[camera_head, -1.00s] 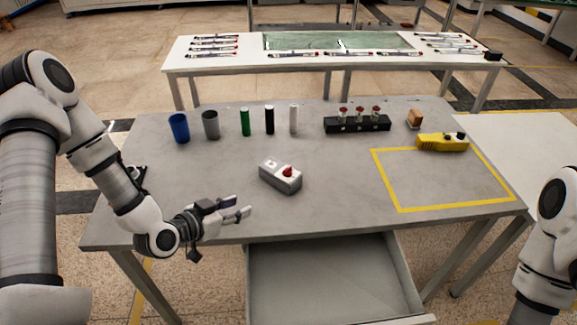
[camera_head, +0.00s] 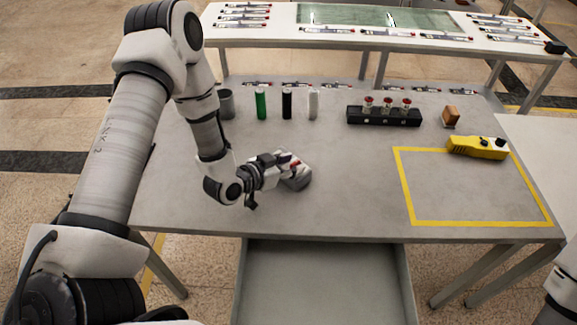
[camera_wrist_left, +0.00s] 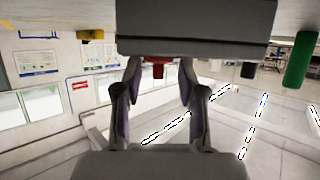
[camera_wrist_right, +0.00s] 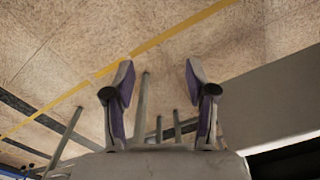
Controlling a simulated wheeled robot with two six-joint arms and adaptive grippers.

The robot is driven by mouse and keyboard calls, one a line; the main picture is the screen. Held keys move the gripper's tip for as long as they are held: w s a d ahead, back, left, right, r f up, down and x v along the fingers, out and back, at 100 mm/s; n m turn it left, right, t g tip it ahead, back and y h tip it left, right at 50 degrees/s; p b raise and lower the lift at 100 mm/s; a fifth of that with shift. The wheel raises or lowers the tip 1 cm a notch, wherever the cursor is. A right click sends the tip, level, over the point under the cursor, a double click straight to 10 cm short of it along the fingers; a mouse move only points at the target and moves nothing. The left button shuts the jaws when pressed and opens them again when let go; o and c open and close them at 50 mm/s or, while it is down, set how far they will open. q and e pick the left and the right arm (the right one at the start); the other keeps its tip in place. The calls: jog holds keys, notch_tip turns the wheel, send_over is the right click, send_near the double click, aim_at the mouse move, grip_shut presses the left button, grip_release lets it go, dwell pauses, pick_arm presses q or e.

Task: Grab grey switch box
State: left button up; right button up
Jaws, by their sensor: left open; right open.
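The grey switch box (camera_head: 299,182) with a red button sits on the grey table left of centre, partly hidden by my left gripper (camera_head: 288,163). In the left wrist view, which is upside down, the box (camera_wrist_left: 195,25) fills the top middle. Its red button (camera_wrist_left: 158,71) shows between the open fingertips of the left gripper (camera_wrist_left: 160,75). The fingers reach the box; I cannot tell if they touch it. My right gripper (camera_wrist_right: 158,78) is open and empty in its wrist view, with floor beyond; its fingers are not in the head view.
Behind stand a grey cup (camera_head: 226,104), a green cylinder (camera_head: 261,104), a black one (camera_head: 287,104) and a white one (camera_head: 313,104). A black rack (camera_head: 384,117) and yellow device (camera_head: 478,147) are right. An open drawer (camera_head: 322,285) lies below the front edge.

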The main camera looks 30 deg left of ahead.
pick_arm(q)
jog(key=shift+s+r, duration=0.15)
jog(key=shift+s, duration=0.1)
jog(key=shift+c, duration=1)
jog(key=shift+s, duration=0.1)
jog(key=c, duration=0.5)
grip_shut()
